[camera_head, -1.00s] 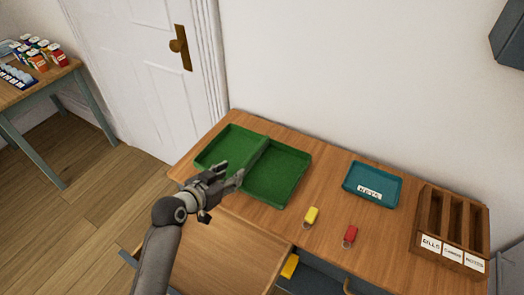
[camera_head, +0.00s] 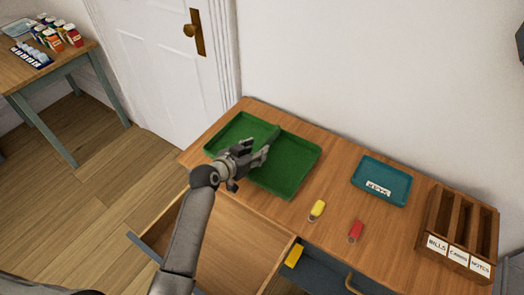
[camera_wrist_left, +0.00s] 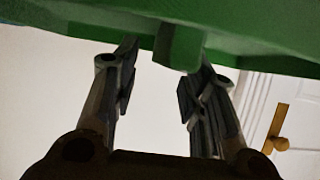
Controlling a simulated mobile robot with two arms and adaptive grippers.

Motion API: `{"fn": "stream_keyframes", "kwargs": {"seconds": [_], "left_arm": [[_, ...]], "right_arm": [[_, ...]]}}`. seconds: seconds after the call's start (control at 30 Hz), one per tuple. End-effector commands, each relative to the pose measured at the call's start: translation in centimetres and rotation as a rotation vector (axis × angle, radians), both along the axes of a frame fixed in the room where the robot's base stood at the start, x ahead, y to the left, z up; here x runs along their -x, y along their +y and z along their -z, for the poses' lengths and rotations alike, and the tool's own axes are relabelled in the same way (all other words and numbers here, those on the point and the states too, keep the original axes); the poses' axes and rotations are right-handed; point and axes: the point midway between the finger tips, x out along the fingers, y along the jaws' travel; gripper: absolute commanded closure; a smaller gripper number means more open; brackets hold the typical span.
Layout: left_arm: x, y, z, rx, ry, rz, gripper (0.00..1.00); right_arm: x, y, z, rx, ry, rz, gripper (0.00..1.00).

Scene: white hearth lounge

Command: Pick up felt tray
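The green felt tray (camera_head: 291,181) lies on the wooden desk and has two compartments with a raised divider between them. My left gripper (camera_head: 266,152) is over the tray's middle, at the divider, and hides part of it. In the left wrist view the two fingers (camera_wrist_left: 160,75) are apart, and the green divider (camera_wrist_left: 180,47) shows between their tips. I cannot tell whether the fingers touch it. The tray's green surface (camera_wrist_left: 255,40) fills the top of that view. My right gripper is not in view.
A teal key tray (camera_head: 384,170), a yellow key tag (camera_head: 317,208), a red key tag (camera_head: 356,230) and a wooden letter sorter (camera_head: 437,210) are right of the felt tray on the desk (camera_head: 335,180). A drawer (camera_head: 235,240) stands open in front.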

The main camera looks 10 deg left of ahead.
Motion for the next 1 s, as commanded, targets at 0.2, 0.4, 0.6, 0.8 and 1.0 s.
{"fn": "stream_keyframes", "kwargs": {"seconds": [0.2, 0.4, 0.6, 0.8, 1.0], "left_arm": [[-2.4, -0.7, 0.8, 0.003, 0.000, 0.000, 0.61], [-3.2, -1.1, 1.3, 0.002, 0.000, 0.000, 0.61], [-3.3, -1.1, 1.4, 0.001, -0.001, 0.000, 0.61], [-3.2, -1.1, 1.4, 0.001, -0.001, 0.000, 0.80], [-3.2, -1.1, 1.4, 0.001, -0.001, 0.000, 1.00]], "right_arm": [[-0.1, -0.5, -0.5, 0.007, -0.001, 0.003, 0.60], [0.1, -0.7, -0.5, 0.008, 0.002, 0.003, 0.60], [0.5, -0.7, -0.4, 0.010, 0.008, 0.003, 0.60], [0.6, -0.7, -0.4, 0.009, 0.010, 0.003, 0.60], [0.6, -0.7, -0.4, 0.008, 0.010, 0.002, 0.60]]}}
